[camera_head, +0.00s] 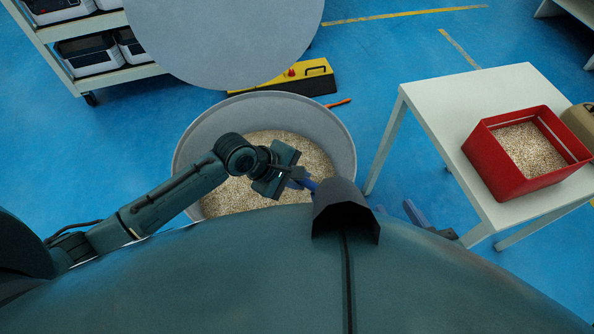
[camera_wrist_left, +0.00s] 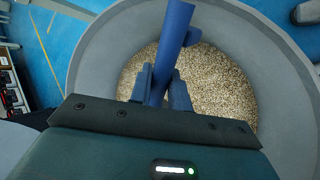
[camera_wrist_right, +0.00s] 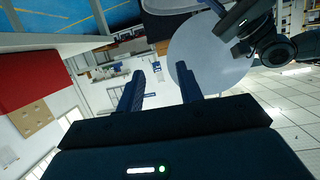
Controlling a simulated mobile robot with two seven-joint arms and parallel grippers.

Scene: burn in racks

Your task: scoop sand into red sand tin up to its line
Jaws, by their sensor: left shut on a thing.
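The red sand tin (camera_head: 478,150) stands on the white table at the right, with pale grainy sand (camera_head: 530,150) inside below its rim. A round grey tub (camera_head: 340,140) on the floor holds more sand (camera_head: 305,147). My left gripper (camera_head: 294,180) is above the tub, shut on a blue bar-like handle (camera_wrist_left: 173,35) that crosses between its fingers. My right gripper (camera_wrist_right: 160,88) is open and empty, near the table's left side.
A large grey round top (camera_head: 230,40) is beyond the tub. A yellow-and-black box (camera_head: 290,78) and an orange item (camera_head: 338,103) lie near the tub. A shelf rack (camera_head: 110,75) stands at upper left.

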